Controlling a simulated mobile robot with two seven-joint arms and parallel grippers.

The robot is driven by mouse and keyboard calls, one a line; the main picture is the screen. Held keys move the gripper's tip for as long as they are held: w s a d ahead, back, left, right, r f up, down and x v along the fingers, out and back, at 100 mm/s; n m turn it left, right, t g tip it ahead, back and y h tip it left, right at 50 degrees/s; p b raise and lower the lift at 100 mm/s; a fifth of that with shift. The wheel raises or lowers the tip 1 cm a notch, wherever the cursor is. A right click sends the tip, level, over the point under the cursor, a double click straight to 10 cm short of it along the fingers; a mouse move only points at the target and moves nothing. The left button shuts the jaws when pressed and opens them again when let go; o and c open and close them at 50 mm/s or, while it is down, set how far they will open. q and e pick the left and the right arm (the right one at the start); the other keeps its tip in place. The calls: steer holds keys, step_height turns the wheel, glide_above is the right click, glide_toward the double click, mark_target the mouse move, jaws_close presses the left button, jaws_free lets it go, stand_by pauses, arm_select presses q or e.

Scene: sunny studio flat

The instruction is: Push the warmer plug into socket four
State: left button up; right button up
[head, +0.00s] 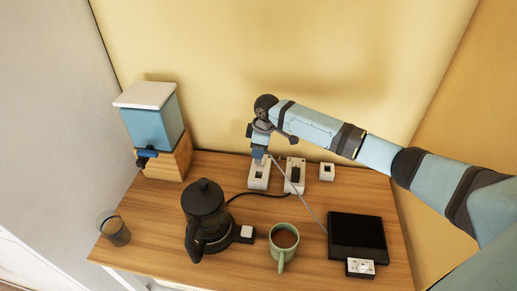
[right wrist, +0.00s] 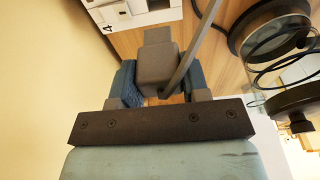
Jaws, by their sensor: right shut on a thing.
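The warmer plug (right wrist: 158,66) is a grey block with a grey cord (right wrist: 199,42) rising from it. My right gripper (right wrist: 160,88) is shut on the plug, with a blue finger on each side. In the head view the right gripper (head: 260,150) is low over the left white socket block (head: 257,182) and hides the plug. A white socket block marked 4 (right wrist: 108,27) shows ahead of the plug; I cannot tell whether they touch. The black warmer (head: 357,234) lies at the right of the table, with the grey cord running towards it. My left gripper is not in view.
A second white socket block (head: 295,175) with a dark plug and a small white box (head: 327,172) stand right of the gripper. A black coffee pot (head: 204,215), a green mug (head: 283,245), a glass (head: 114,229) and a blue dispenser (head: 153,127) stand on the wooden table (head: 150,218).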

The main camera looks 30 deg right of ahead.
mark_target(259, 161)
steer(key=shift+s+r+p, duration=0.1)
steer(key=shift+r+p, duration=0.05)
steer(key=shift+p, duration=0.55)
steer(key=shift+f+b, duration=0.3)
steer(key=shift+f, duration=0.55)
steer(key=shift+f+b, duration=0.3)
steer(key=shift+f, duration=1.2)
steer(key=shift+f+b, duration=0.5)
steer(key=shift+f, duration=0.35)
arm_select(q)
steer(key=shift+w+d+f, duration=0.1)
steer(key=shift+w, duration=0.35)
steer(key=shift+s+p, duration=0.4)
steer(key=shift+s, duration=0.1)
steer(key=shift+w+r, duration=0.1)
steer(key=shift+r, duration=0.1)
